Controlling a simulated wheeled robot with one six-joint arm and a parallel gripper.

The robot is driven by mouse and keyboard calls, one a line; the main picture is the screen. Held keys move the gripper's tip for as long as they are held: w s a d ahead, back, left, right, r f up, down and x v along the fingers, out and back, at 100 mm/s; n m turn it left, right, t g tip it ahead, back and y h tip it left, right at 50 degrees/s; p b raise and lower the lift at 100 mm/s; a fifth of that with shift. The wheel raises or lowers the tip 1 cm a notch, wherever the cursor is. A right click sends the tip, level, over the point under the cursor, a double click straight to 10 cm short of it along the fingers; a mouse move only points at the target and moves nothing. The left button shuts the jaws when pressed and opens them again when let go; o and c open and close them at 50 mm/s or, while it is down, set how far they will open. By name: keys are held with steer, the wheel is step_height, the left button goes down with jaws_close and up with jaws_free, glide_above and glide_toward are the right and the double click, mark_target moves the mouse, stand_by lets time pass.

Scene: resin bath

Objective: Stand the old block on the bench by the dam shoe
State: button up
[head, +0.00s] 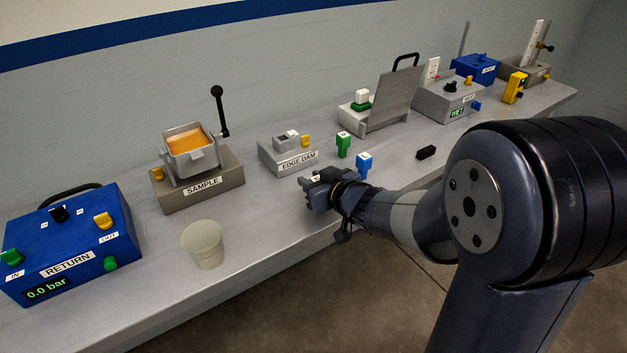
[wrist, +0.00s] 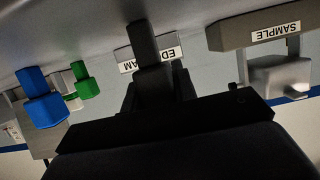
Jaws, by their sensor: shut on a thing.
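My gripper (head: 317,190) is over the front part of the bench, just in front of the dam shoe (head: 288,156), a grey box labelled EDGE DAM. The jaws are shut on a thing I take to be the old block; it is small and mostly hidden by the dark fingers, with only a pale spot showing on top. In the wrist view my gripper (wrist: 148,50) covers part of the EDGE DAM label (wrist: 172,54), and the held thing cannot be told apart from the dark fingers. The dam shoe carries small grey and white pieces and a yellow knob.
A green key (head: 343,145) and a blue key (head: 364,164) stand right of my gripper, with a small black block (head: 426,153) beyond. The SAMPLE stand (head: 200,186), a pale cup (head: 203,245) and the blue RETURN box (head: 70,246) are left. Bare bench lies between cup and gripper.

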steer(key=o, duration=0.9)
steer(key=shift+f, duration=0.1)
steer(key=shift+o, duration=0.2)
steer(key=shift+s+d+r, duration=0.1)
steer(key=shift+s+r, duration=0.05)
steer(key=shift+r, duration=0.15)
steer(key=p+v, duration=0.3)
steer(key=v, duration=0.8)
steer(key=shift+s+d+p, duration=0.15)
steer(key=shift+s+p, duration=0.1)
steer(key=shift+p, duration=0.1)
